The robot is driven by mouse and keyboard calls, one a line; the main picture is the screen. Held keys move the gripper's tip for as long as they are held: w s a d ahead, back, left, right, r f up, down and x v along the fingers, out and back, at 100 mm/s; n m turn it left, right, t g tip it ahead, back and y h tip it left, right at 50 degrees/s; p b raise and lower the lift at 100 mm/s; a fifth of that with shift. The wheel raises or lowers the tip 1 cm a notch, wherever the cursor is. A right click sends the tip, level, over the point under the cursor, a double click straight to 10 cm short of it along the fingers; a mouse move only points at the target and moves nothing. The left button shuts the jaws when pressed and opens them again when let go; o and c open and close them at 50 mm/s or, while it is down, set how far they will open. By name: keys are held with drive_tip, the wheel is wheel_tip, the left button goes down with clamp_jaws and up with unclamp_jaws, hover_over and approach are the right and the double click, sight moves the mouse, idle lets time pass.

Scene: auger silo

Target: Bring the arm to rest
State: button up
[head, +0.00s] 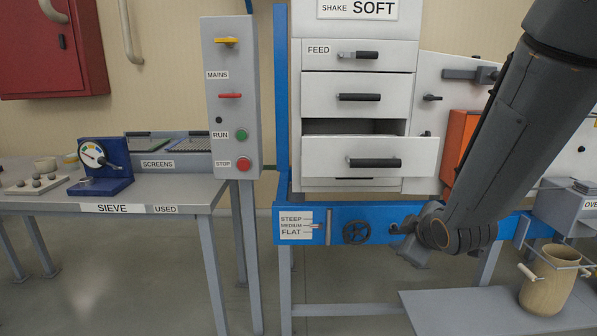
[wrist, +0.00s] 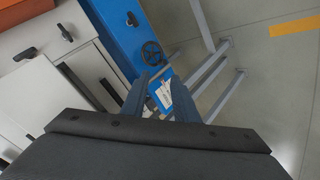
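My dark grey arm comes down from the upper right in the head view. My gripper (head: 403,243) is at its lower end, in front of the blue frame (head: 265,222) and to the right of the dark handwheel (head: 356,232). In the wrist view my gripper (wrist: 160,88) shows two fingers apart with nothing held between them. The handwheel (wrist: 152,53) lies beyond the fingertips there, and the white STEEP/MEDIUM/FLAT label (wrist: 166,95) shows through the gap. I cannot tell whether a finger touches the frame.
A drawer (head: 350,158) of the white cabinet stands pulled out above the gripper. A grey control post (head: 231,110) and the sieve table (head: 110,192) are at left. A tan bucket (head: 548,285) stands on a low grey platform (head: 470,312) at lower right. Open floor lies in front.

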drive_tip(key=s+a+f+m+g, duration=0.2)
drive_tip(key=s+m+g, duration=0.3)
drive_tip(key=s, duration=0.6)
drive_tip(key=s+a+f+m+g, duration=0.2)
drive_tip(key=s+a+m+g, duration=0.2)
drive_tip(key=s, duration=0.7)
drive_tip(key=shift+s+f+m+g+p, duration=0.2)
drive_tip(key=shift+s+m+g+p, duration=0.2)
drive_tip(key=shift+m+g, duration=0.45)
